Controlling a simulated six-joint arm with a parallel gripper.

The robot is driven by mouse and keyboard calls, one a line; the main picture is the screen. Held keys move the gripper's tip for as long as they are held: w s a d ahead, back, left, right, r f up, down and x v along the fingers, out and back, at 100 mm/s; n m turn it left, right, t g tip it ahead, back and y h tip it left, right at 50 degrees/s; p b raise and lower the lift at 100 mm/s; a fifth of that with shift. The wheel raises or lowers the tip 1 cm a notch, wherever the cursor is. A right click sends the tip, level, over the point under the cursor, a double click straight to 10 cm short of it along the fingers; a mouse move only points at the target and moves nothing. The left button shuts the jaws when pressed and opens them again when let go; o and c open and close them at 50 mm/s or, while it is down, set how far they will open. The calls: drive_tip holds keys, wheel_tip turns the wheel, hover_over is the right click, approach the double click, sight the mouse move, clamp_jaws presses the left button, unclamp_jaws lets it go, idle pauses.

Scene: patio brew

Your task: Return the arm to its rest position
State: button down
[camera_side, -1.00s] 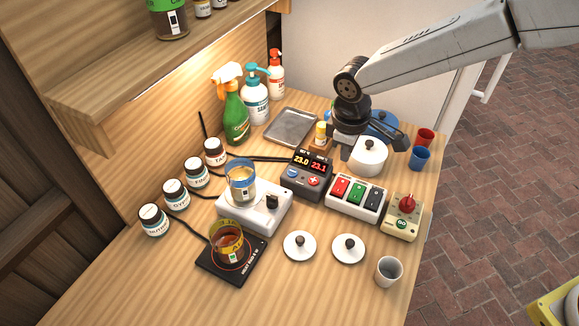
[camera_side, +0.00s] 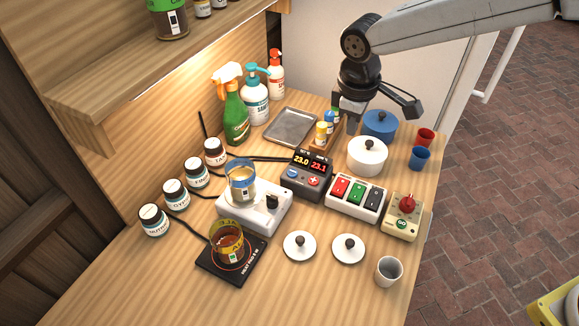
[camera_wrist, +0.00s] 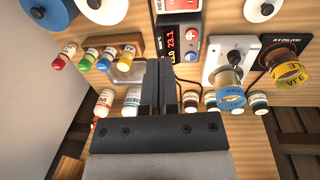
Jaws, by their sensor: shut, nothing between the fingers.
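My gripper (camera_side: 352,112) is raised above the back of the wooden table, over the small bottle rack and just behind the white lidded pot (camera_side: 367,157). In the wrist view my gripper (camera_wrist: 168,68) shows its two dark fingers close together with nothing held between them. The blue lidded pot (camera_side: 380,124) stands behind the white pot, to the right of my gripper. My gripper looks apart from both pots and from the bottles.
A wooden rack (camera_side: 318,142) of small bottles stands below my gripper. A metal tray (camera_side: 291,126), spray and pump bottles (camera_side: 256,98) stand left of it. A beaker of brown liquid (camera_side: 228,246) sits on a black plate. A wooden shelf (camera_side: 150,75) overhangs at upper left.

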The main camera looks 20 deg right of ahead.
drive_tip(key=s+d+f+m, duration=0.2)
drive_tip(key=s+d+m, duration=0.2)
drive_tip(key=s+d, duration=0.4)
drive_tip(key=s+d+f+m+t+y, duration=0.1)
drive_tip(key=s+d+f+m, duration=0.1)
drive_tip(key=s+d+m, duration=0.3)
drive_tip(key=s+d, duration=0.4)
drive_tip(key=d, duration=0.3)
drive_tip(key=shift+s+d+f+t, duration=0.15)
drive_tip(key=shift+d+f+t, duration=0.1)
drive_tip(key=shift+t, duration=0.05)
